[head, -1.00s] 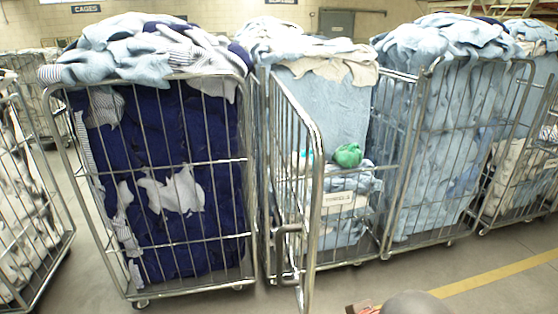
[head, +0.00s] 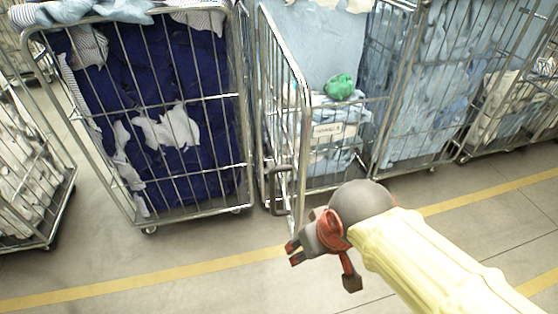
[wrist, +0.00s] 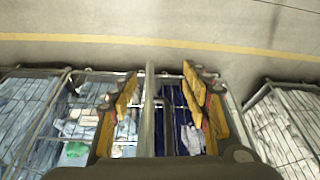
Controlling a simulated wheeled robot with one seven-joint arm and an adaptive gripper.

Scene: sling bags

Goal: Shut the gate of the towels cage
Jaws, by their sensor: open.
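The towels cage (head: 335,185) stands in the middle of the row, with light blue cloths, a green bundle (head: 340,87) and a white label plate (head: 334,132) inside. Its barred metal gate (head: 303,110) is swung open, projecting towards me from the cage's left side. My gripper (head: 290,250) is open and empty, low in front of the gate's bottom end. In the wrist view, the gate's bar (wrist: 148,115) appears between the spread fingers of my gripper (wrist: 160,88); contact cannot be told.
A cage of dark blue cloth (head: 160,210) stands close on the left of the gate. Another cage of light blue cloth (head: 415,160) adjoins on the right. A cage (head: 40,215) stands at far left. The floor (head: 200,290) in front, with its yellow line (head: 180,270), is clear.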

